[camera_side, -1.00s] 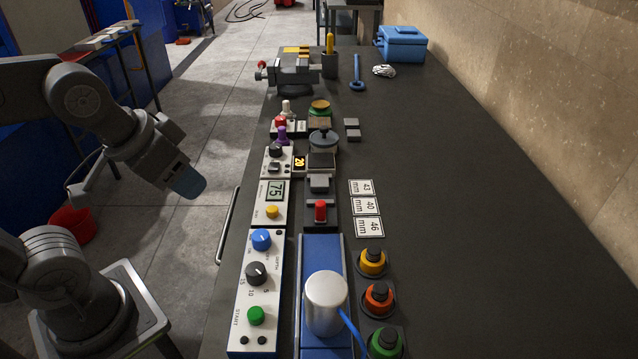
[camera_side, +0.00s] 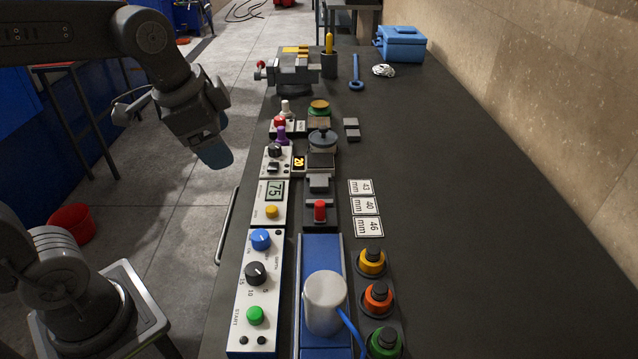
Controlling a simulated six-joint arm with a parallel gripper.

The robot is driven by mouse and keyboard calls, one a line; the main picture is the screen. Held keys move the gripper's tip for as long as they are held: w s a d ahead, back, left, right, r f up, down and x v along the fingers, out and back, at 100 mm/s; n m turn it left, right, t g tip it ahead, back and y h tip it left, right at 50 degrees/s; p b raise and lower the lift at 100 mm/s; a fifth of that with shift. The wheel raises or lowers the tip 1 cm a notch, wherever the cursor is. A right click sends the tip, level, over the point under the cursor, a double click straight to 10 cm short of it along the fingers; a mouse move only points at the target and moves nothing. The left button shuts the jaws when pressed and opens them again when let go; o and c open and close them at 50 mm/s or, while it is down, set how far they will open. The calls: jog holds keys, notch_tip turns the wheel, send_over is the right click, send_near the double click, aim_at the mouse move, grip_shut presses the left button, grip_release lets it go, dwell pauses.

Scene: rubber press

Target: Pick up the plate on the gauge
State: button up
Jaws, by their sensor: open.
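The likely gauge (camera_side: 322,218) is a small dark stand with a red part, beside a white panel (camera_side: 272,192) whose display reads 75. A small grey plate-like block (camera_side: 319,184) sits at its far end; I cannot tell for sure that this is the plate. Two more small grey plates (camera_side: 352,129) lie on the bench farther back. My gripper (camera_side: 214,154) hangs left of the bench, over the floor, pointing down with a blue-grey tip. It is open, touches nothing and is well apart from the gauge.
A round-topped grey device (camera_side: 322,143) stands just behind the gauge. A silver cylinder (camera_side: 325,303) on a blue base stands in front. Yellow, orange and green knobs (camera_side: 378,298) line the right. A vise (camera_side: 294,68) is at the back. The bench's right side is clear.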

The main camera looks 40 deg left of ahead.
jog(key=w+m+g, duration=0.2)
jog(key=w+m, duration=0.8)
jog(key=w, duration=0.3)
jog(key=m+g, duration=0.2)
jog(key=m, duration=0.9)
send_near(319, 180)
notch_tip(319, 180, down, 9)
jog(key=shift+f, duration=0.1)
jog(key=c, duration=1.3)
jog(key=shift+o, duration=0.2)
